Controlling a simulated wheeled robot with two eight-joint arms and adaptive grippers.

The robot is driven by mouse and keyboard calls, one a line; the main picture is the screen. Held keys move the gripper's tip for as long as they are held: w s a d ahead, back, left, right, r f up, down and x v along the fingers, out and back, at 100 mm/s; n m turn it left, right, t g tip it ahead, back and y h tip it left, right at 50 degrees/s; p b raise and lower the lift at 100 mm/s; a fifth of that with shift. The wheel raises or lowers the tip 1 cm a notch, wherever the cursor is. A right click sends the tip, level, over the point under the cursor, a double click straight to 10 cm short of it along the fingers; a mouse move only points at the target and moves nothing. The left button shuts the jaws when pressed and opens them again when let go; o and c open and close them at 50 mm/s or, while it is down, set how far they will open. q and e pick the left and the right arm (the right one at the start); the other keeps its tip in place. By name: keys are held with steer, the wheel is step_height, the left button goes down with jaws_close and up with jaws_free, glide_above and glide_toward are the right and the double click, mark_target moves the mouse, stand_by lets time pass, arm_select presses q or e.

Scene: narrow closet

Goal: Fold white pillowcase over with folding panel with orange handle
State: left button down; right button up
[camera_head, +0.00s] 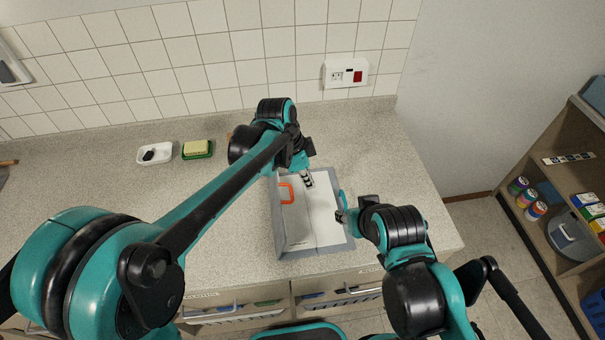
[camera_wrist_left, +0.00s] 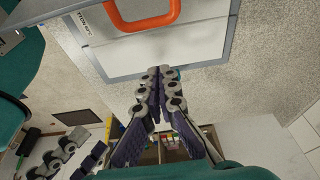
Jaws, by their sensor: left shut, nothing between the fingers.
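The grey folding board (camera_head: 290,247) lies on the counter in front of me. The orange handle (camera_head: 286,193) stands on its left part; it also shows at the top of the left wrist view (camera_wrist_left: 145,22). The white pillowcase (camera_head: 322,208) appears as the flat white area on the board; its exact edges against the pale panel are hard to tell. My left gripper (camera_head: 308,180) is shut and empty over the board's far part, right of the orange handle and apart from it. My right gripper (camera_head: 345,213) is by the board's right edge; its finger opening is unclear.
A teal handle (camera_head: 343,199) shows at the board's right edge. A white dish (camera_head: 155,153) and a sponge on a green tray (camera_head: 197,149) stand at the back left. A wall socket (camera_head: 346,74) is behind. Shelves (camera_head: 560,200) stand at right.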

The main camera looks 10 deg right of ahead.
mark_target(282, 203)
arm_select(q)
steer(key=a+f, duration=0.1)
steer(key=a+f+b, duration=0.1)
steer(key=a, duration=0.1)
steer(key=shift+a+f, duration=0.1)
steer(key=shift+f, duration=0.15)
arm_select(e)
steer(key=shift+f, duration=0.8)
arm_select(q)
steer(key=shift+s, duration=0.1)
